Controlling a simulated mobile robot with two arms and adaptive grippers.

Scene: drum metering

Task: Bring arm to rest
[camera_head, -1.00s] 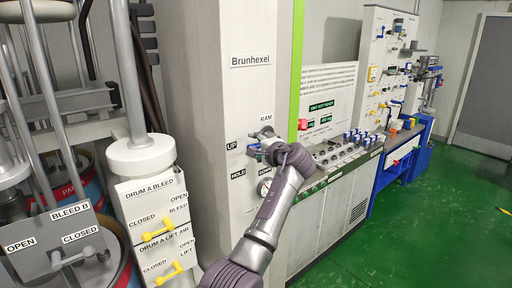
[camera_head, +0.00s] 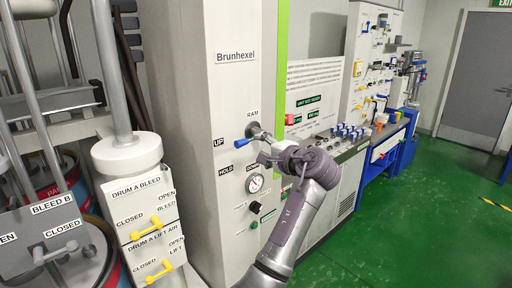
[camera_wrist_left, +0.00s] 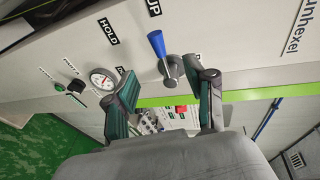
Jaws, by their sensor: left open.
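My left gripper (camera_head: 268,158) is in front of the white Brunhexel cabinet, just right of and below the RAM lever. Its arm rises from the bottom of the head view. In the left wrist view the gripper's (camera_wrist_left: 163,85) two green-padded fingers are spread, with nothing held between them. The RAM lever (camera_head: 242,143) has a blue handle on a grey hub and points at the UP label. The blue handle (camera_wrist_left: 157,44) also shows beyond the fingers in the left wrist view, apparently clear of them. My right gripper is not in view.
A pressure gauge (camera_head: 255,183) and a black knob (camera_head: 255,207) sit below the lever. Drum A valve boxes with yellow handles (camera_head: 147,228) stand at the left. A control console (camera_head: 343,150) and a blue bench (camera_head: 385,150) extend right. Green floor (camera_head: 430,220) is open at the right.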

